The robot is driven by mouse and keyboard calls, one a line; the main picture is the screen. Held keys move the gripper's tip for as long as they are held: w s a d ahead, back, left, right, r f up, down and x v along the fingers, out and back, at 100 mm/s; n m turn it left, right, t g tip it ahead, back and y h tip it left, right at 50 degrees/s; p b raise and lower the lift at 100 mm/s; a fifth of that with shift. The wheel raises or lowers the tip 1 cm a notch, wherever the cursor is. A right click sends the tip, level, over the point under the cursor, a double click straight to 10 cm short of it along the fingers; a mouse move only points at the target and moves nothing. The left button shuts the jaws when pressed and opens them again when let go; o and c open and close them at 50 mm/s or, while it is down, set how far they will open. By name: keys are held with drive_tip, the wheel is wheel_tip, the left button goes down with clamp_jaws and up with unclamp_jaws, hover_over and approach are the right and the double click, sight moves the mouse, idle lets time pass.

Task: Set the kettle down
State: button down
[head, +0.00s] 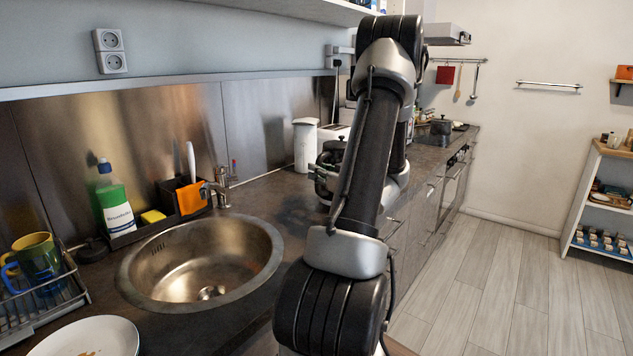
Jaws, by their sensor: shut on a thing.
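The white kettle (304,146) is upright over the back of the dark counter, to the right of the sink and close to the metal backsplash. My gripper (322,172) is at its right side, partly hidden behind my own arm, and is shut on the kettle. The grip point on the kettle is not clearly visible. The kettle's bottom looks at or just above the counter top (268,193); I cannot tell whether it touches.
A round steel sink (205,262) lies to the left. A caddy (186,203), green-white soap bottle (114,204), dish rack (38,308) and white plate (88,338) surround it. A white toaster (331,132) stands behind the kettle. The counter between sink and kettle is clear.

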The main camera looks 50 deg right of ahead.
drive_tip(key=shift+f, duration=1.25)
drive_tip(key=c, duration=1.4)
unclamp_jaws()
drive_tip(key=shift+f, duration=0.15)
drive_tip(key=shift+o, duration=0.2)
